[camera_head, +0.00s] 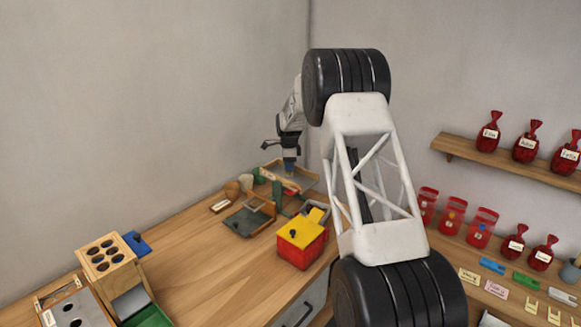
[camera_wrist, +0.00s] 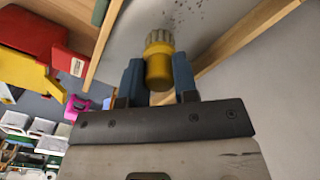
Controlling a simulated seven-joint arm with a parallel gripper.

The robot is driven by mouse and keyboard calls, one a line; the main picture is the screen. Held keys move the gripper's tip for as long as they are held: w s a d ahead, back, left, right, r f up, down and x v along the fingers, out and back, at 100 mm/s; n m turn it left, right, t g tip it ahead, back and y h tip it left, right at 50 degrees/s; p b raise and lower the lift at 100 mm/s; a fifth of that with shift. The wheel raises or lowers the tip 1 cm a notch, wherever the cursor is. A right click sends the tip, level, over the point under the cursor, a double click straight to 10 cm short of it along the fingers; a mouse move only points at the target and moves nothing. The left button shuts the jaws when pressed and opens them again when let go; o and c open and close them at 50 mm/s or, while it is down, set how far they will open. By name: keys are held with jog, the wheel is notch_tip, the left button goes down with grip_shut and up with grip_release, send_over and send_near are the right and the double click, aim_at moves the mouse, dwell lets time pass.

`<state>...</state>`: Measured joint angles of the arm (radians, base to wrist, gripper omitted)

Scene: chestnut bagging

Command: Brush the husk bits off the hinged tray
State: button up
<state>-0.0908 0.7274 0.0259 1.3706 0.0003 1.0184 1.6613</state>
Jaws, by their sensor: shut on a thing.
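My gripper (camera_head: 290,168) is over the hinged tray (camera_head: 306,181) at the back of the bench, with its fingers pointing down. In the wrist view my gripper (camera_wrist: 158,80) has its two blue fingers shut on a brush (camera_wrist: 158,65) with a yellow handle and a pale, ribbed head. The brush head is over the tray's grey surface (camera_wrist: 135,35), which has wooden side rails. I cannot tell whether it touches the surface. Small dark husk bits (camera_wrist: 187,14) lie scattered beyond the brush head, at the top of the wrist view. In the head view the brush is too small to make out.
A red box with a yellow lid (camera_head: 299,237) stands in front of the tray. A dark green board (camera_head: 247,219) lies to its left. A wooden block with holes (camera_head: 106,262) is at the front left. The bench between is clear. Red bags line a shelf (camera_head: 510,164) at right.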

jog(key=shift+w+a, duration=2.25)
jog(key=shift+w+a+r, duration=0.1)
jog(key=shift+r, duration=0.15)
notch_tip(320, 180, up, 8)
jog(key=shift+f, duration=0.25)
